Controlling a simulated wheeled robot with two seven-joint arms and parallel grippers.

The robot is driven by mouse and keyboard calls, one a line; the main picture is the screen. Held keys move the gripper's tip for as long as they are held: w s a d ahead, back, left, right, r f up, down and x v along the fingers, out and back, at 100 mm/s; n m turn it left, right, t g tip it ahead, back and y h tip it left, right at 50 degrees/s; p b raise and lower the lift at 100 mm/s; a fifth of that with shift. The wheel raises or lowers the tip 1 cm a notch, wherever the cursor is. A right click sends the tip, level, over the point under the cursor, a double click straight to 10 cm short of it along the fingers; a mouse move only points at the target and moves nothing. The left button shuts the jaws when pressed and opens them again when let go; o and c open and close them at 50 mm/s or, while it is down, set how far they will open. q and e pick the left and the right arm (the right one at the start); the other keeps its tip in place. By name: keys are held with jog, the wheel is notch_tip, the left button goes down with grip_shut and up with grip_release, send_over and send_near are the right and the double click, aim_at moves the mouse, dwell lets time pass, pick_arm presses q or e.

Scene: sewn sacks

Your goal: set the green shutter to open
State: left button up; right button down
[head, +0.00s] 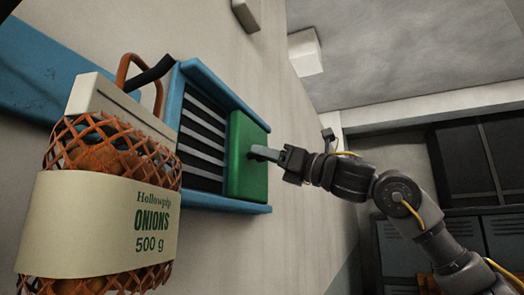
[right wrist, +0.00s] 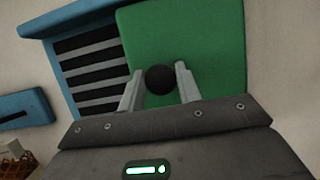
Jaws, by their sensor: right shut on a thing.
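The green shutter (head: 246,158) is a flat panel in a blue wall frame (head: 225,79). It covers the right part of the frame, and the dark slatted vent (head: 203,135) shows uncovered to its left. In the right wrist view the green shutter (right wrist: 190,40) fills the upper middle, with the slats to its left. My right gripper (head: 262,153) reaches the panel from the right. It is shut on the shutter's round black knob (right wrist: 159,79), with a finger on each side. My left gripper is not in view.
Grey lockers (head: 500,240) stand at the far right.

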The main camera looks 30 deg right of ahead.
jog(key=shift+d, duration=0.1)
jog(key=c, duration=1.3)
grip_release()
jog(key=o, duration=0.3)
jog(key=shift+w+d, duration=0.1)
jog(key=shift+w, duration=0.15)
jog(key=b+v, duration=0.5)
jog(key=v, duration=0.5)
jog(key=shift+s+d+f, duration=0.25)
jog(key=shift+a, duration=0.1)
